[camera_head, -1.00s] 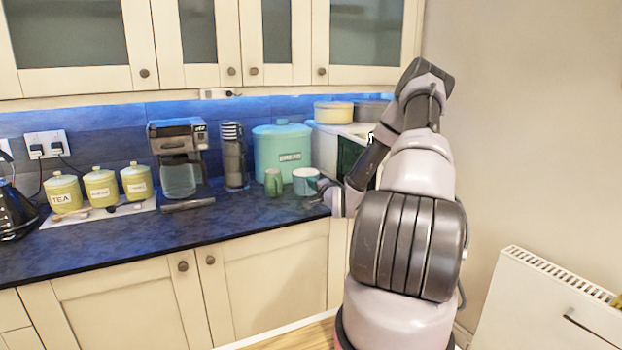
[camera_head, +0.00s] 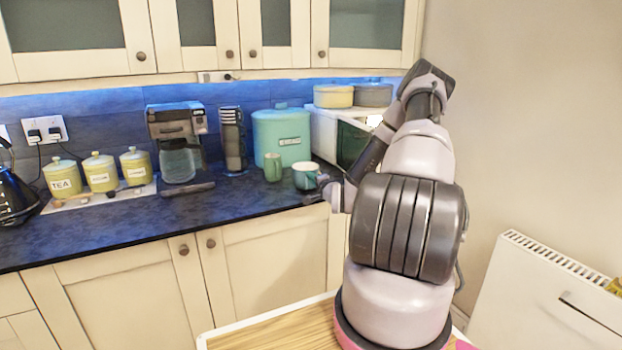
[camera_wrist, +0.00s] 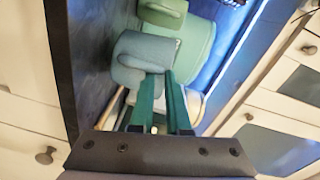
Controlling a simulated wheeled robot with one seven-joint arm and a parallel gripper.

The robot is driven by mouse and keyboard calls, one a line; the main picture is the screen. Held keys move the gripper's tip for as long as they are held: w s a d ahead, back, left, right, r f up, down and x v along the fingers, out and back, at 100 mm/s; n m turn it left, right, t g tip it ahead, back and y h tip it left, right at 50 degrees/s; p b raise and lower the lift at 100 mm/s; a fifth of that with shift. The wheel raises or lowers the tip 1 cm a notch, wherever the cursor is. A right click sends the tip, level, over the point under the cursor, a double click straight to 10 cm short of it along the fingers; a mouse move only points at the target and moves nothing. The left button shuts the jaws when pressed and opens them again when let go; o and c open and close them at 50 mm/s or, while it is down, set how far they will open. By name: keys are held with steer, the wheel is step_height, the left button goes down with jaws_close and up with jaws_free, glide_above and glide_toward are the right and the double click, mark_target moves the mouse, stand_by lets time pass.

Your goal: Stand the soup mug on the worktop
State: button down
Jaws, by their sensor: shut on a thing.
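The soup mug, a pale blue-teal cup (camera_head: 306,177), is upright at the right end of the dark worktop (camera_head: 240,208). My gripper (camera_head: 319,186) is at its right side, shut on it. In the wrist view the two green fingers (camera_wrist: 158,78) meet the near side of the mug (camera_wrist: 143,50). Whether the mug's base touches the worktop or hangs just above it I cannot tell. The part between the fingertips is hidden.
A green mug (camera_head: 273,167) stands just left of and behind the soup mug. The teal bread bin (camera_head: 282,137) is behind, and a white microwave (camera_head: 325,135) is to the right. A coffee maker (camera_head: 178,145) and canisters (camera_head: 101,172) stand left. The front worktop is clear.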

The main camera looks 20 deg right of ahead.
steer(key=shift+f, duration=0.5)
steer(key=c, duration=0.8)
jaws_free()
steer(key=shift+s, duration=0.15)
steer(key=shift+s+r, duration=0.15)
steer(key=shift+s, duration=3.15)
